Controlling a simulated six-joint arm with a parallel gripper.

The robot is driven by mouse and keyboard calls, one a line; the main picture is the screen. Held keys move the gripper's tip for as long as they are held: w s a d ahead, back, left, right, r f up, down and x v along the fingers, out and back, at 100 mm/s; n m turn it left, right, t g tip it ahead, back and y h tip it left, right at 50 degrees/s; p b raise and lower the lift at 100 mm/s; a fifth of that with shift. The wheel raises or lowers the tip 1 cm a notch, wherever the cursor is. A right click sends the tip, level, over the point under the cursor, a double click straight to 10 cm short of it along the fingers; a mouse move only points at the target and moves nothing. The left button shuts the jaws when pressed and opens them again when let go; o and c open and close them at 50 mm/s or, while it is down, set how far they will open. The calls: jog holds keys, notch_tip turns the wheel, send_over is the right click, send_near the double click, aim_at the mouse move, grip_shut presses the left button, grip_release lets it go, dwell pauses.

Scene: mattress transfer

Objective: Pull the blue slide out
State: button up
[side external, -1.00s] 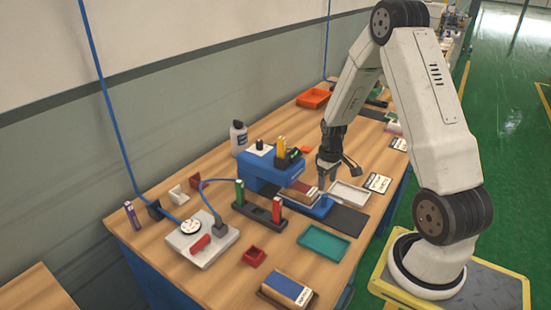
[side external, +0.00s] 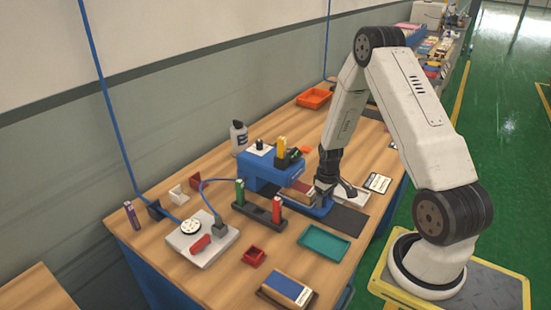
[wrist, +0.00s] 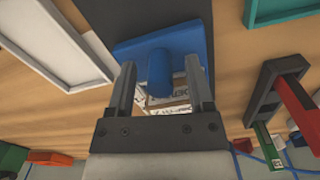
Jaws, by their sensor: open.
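The blue slide (side external: 318,211) sticks out of the front of the blue machine (side external: 270,172). A brown-and-white block (side external: 299,192) lies on it. In the wrist view the blue slide (wrist: 190,40) has an upright round blue handle (wrist: 160,72). My gripper (wrist: 161,64) is open, with one finger on each side of the handle and a gap showing on both sides. In the side view my gripper (side external: 320,194) points down at the slide's outer end, which it partly hides. Printed white-and-brown material (wrist: 165,103) shows between the fingers.
A white tray (side external: 350,194) lies just right of my gripper. A dark mat (side external: 348,222) lies in front of the slide. A teal tray (side external: 324,243) and a black stand with green and red upright pieces (side external: 258,212) are close by.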

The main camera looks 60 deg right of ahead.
jog(key=shift+f, duration=0.1)
grip_shut()
dwell(1.4)
